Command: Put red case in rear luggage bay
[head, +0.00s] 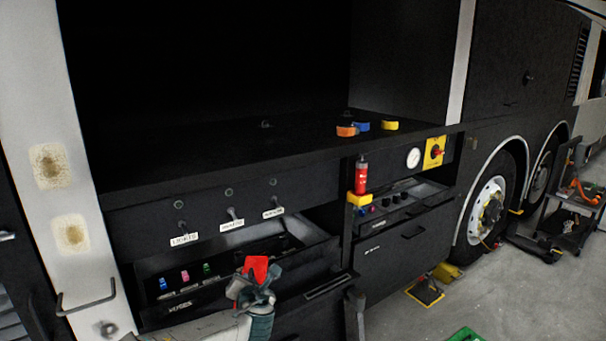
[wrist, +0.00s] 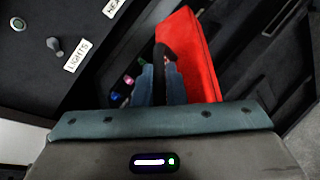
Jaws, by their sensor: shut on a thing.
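The red case (wrist: 185,48) is held in my gripper (wrist: 163,72); its dark handle is between the fingers in the wrist view. In the head view the red case (head: 257,267) shows as a small red shape at the tip of my gripper (head: 253,285), in front of the open drawer. My gripper is shut on the case by its handle. Much of the case is hidden behind my gripper in the head view. A dark open luggage bay (head: 220,155) with a flat floor lies above and behind the case. I cannot tell from any label whether it is the rear one.
A panel with switches and a "LIGHTS" label (head: 185,239) runs below the bay floor. An open drawer (head: 190,305) holds small coloured items. Orange, blue and yellow rolls (head: 347,131) sit on the bay floor's right side. A red bottle (head: 361,175) stands right of the panel.

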